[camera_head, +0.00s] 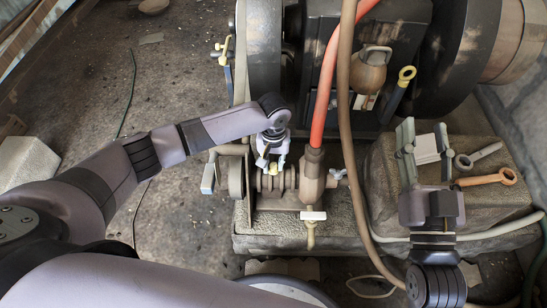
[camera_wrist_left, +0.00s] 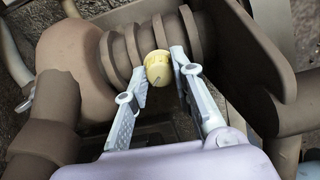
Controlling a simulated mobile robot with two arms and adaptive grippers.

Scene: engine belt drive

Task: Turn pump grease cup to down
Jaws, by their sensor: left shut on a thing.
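The pump grease cup is a small yellow round cap (camera_wrist_left: 158,68) with a short dark mark on its face. It sits on the brown ribbed pump body (camera_head: 283,182), and its yellow also shows in the head view (camera_head: 272,173). My left gripper (camera_head: 270,160) reaches down over the pump. In the left wrist view its two grey fingers (camera_wrist_left: 160,75) close on either side of the cup, which is still seated on the pump.
A red hose (camera_head: 325,85) rises from the pump, with a brown hose (camera_head: 346,130) beside it. A cream valve handle (camera_head: 312,216) is at the pump's front. Wrenches (camera_head: 478,155) lie on the stone block (camera_head: 385,200). Dark engine wheels stand behind.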

